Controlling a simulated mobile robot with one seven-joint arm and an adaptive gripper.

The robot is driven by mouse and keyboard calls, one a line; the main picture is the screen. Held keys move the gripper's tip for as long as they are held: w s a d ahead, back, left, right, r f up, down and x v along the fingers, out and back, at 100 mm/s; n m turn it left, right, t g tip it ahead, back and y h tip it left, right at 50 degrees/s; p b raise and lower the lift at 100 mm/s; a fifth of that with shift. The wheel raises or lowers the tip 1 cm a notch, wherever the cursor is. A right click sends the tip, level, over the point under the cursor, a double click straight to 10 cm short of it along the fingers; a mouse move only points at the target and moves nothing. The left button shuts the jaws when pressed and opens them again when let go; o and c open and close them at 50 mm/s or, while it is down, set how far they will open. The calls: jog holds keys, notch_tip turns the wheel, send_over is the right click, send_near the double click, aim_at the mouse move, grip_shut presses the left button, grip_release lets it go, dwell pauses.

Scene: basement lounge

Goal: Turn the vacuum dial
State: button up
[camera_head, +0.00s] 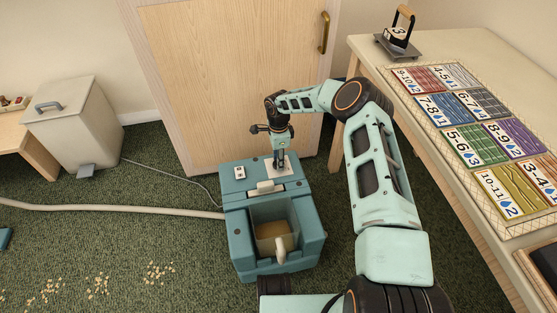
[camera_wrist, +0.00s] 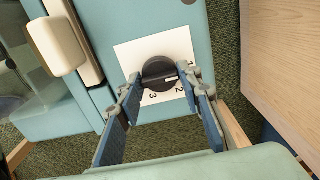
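The teal vacuum (camera_head: 240,222) stands on the carpet before the wooden door. Its dial (camera_wrist: 157,72) is a round black knob with a raised grip bar, on a white plate (camera_wrist: 128,55) with printed numbers 1, 2 and 3. A light mark on the knob points right, roughly toward the 2. In the head view my gripper (camera_head: 279,162) points down over the vacuum's rear top and hides the dial; part of the white plate (camera_head: 291,166) shows.
A pale hose (camera_head: 120,209) and thin cord lie left. The wooden door (camera_head: 225,70) is close behind; a table (camera_head: 368,48) with cards stands right. A pedal bin (camera_head: 75,122) stands left.

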jog(key=c, duration=0.5)
jog(key=shift+m, duration=0.3)
jog(key=m+p, duration=0.1)
jog(key=m, duration=0.4)
jog(key=shift+p, duration=0.3)
jog(key=m+p, duration=0.1)
jog(key=m, duration=0.5)
jog(key=shift+m, duration=0.3)
jog(key=m+p, duration=0.1)
jog(key=m, duration=0.5)
jog(key=m+p, duration=0.1)
jog(key=m, duration=0.4)
jog(key=shift+m, duration=0.3)
